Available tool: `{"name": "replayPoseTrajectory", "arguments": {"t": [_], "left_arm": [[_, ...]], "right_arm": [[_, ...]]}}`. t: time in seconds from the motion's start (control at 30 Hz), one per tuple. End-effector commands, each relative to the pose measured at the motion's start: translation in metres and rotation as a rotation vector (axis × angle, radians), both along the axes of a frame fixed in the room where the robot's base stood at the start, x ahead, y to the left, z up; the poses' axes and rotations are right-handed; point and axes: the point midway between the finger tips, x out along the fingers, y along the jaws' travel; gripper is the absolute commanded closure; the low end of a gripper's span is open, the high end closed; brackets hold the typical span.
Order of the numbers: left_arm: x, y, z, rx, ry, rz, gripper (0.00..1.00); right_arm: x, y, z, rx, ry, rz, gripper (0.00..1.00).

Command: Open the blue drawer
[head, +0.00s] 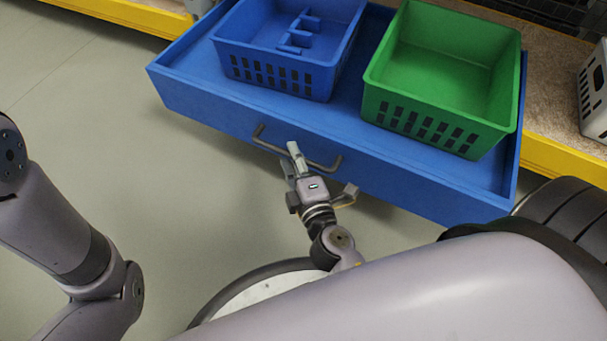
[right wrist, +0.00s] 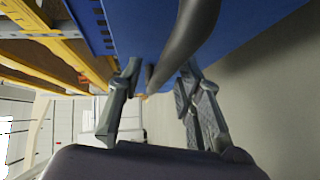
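The blue drawer (head: 222,125) stands pulled out from the shelf in the head view, with its tray showing. Its dark bar handle (head: 325,168) runs across the front face. My right gripper (head: 296,160) is at the middle of this handle. In the right wrist view the handle (right wrist: 188,45) passes between the two separated fingers of the gripper (right wrist: 160,72), below the blue drawer (right wrist: 140,28). Gaps show beside the bar, so the fingers look open around it; contact is unclear. My left arm shows at the left of the head view, but its gripper is out of frame.
The drawer carries a blue basket (head: 270,75) with a blue piece inside and an empty green basket (head: 440,75). A yellow-edged shelf (head: 565,160) lies behind, with a grey basket (head: 594,95) at right. Floor (head: 190,210) left of the gripper is clear.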

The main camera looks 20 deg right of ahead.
Motion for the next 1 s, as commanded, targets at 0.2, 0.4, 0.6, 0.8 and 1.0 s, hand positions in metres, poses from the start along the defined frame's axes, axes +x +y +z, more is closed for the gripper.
{"name": "replayPoseTrajectory", "arguments": {"t": [0.2, 0.4, 0.6, 0.8, 1.0], "left_arm": [[0.0, 0.0, 0.0, 0.001, 0.0, 0.0, 0.6], [0.0, -0.001, 0.0, 0.001, 0.0, 0.0, 0.6], [0.0, -0.001, 0.0, 0.002, -0.001, 0.001, 0.6], [0.0, -0.001, 0.0, 0.002, -0.001, 0.001, 0.6], [0.0, -0.001, 0.0, 0.002, 0.0, 0.001, 0.6]], "right_arm": [[-0.035, 0.002, 0.004, -0.003, 0.005, 0.0, 0.67], [-0.071, 0.005, 0.009, -0.006, 0.005, 0.007, 0.67], [-0.097, 0.007, 0.013, -0.002, 0.003, 0.004, 0.67], [-0.104, 0.007, 0.015, 0.0, 0.001, 0.001, 0.67], [-0.104, 0.007, 0.015, 0.0, 0.001, 0.0, 0.67]]}}
